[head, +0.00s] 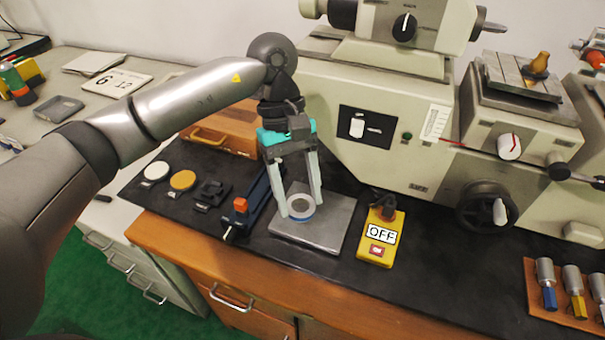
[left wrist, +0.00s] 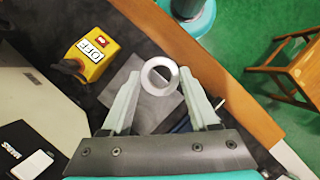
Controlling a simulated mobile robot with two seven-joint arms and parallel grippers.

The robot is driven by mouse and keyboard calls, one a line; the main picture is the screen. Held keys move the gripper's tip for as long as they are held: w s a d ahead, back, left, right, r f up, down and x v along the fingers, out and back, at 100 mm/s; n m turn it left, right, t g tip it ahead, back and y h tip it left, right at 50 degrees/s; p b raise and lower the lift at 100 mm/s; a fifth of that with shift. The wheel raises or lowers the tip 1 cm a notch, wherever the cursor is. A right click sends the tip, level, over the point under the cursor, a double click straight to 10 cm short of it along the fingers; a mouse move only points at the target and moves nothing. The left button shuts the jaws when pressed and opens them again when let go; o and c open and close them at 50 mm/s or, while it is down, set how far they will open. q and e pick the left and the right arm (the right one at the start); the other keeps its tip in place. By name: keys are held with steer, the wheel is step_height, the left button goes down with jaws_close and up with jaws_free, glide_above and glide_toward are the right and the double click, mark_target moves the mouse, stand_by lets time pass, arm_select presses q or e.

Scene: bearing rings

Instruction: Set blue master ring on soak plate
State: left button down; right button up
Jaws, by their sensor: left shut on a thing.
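The blue master ring (head: 301,208) is a silver ring with a blue band around its lower part. My left gripper (head: 301,211) is shut on it, with one finger on each side, over the grey square soak plate (head: 338,217). The ring is low at the plate's left-middle part; I cannot tell whether it touches. In the left wrist view the ring (left wrist: 160,81) sits between the fingertips of my left gripper (left wrist: 159,88), its hole facing the camera, with the plate (left wrist: 158,113) behind it. My right gripper is not in view.
A yellow box marked OFF (head: 376,247) stands right of the plate. A blue fixture with an orange block (head: 241,204) lies close on the left. The large cream machine (head: 370,130) stands behind. A rack of plug gauges (head: 560,308) is far right. The dark bench between is clear.

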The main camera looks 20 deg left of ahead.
arm_select(q)
steer(key=w+f+n+t+h, duration=0.1)
steer(key=w+f+n+t, duration=0.1)
steer(key=n, duration=0.5)
steer(key=n+t+y, duration=0.2)
steer(key=n+t, duration=0.3)
steer(key=n, duration=0.8)
glide_above(317, 211)
steer(key=s, duration=0.1)
step_height(317, 211, down, 2)
steer(key=f+b, duration=0.5)
steer(key=shift+s+a+f, duration=0.2)
steer(key=shift+a+f, duration=0.05)
steer(key=shift+a, duration=0.15)
steer(key=shift+f+b, duration=0.35)
steer(key=shift+f, duration=0.15)
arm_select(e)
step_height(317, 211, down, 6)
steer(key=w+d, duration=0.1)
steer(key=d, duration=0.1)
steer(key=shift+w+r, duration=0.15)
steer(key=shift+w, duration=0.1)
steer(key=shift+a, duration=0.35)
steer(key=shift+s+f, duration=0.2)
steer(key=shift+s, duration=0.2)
